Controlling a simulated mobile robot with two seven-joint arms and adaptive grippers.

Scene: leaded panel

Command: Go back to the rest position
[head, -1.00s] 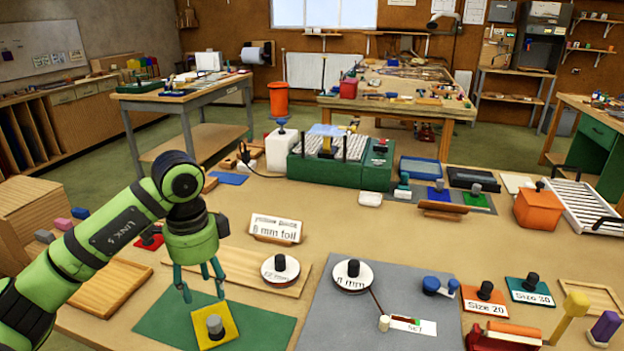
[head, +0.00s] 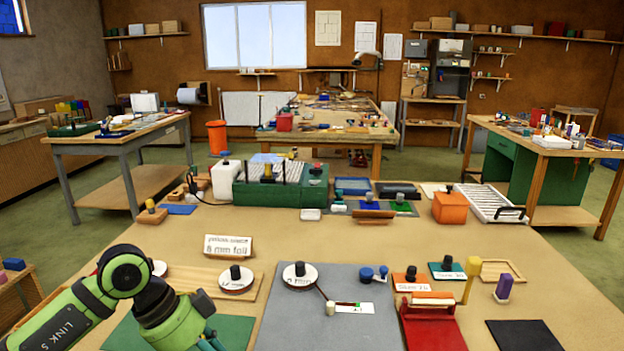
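My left arm comes in at the bottom left, green with black joints. My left gripper (head: 211,344) is at the bottom edge, over or in front of the green mat (head: 236,332). Its teal fingers are mostly cut off by the frame, so their opening cannot be read. I see nothing held in the part that shows. My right arm and gripper are not in view.
The workbench holds a grey mat (head: 270,335), foil reels (head: 236,284) (head: 301,281), an "8 mm foil" sign (head: 228,246), a red tray (head: 432,332), a black mat (head: 524,336) and a green grinder (head: 265,194). Bare tabletop lies at right of centre.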

